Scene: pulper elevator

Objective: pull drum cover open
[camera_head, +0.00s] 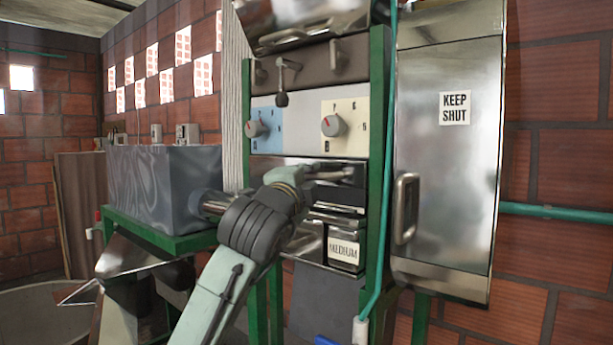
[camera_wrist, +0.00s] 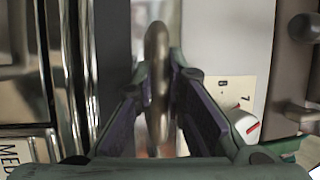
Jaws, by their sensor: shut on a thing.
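The machine's steel front panel (camera_head: 275,170) lies below the dial panels, and I take it to be the drum cover. My gripper (camera_head: 325,174) is at this front in the head view, partly hidden by my wrist. In the wrist view, a rounded metal handle bar (camera_wrist: 157,65) runs between the two fingers of my gripper (camera_wrist: 160,80). The gripper is shut on this handle. The handle's ends and its mounts are mostly hidden. No clear gap shows at the edges of the cover.
A drawer label "MEDIUM" (camera_head: 344,250) sits below. Two dials (camera_head: 333,126) are above. A tall steel door marked "KEEP SHUT" (camera_head: 448,150) with its own handle (camera_head: 405,208) is at right. A green hose (camera_head: 386,200) and a grey box (camera_head: 165,190) flank the front.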

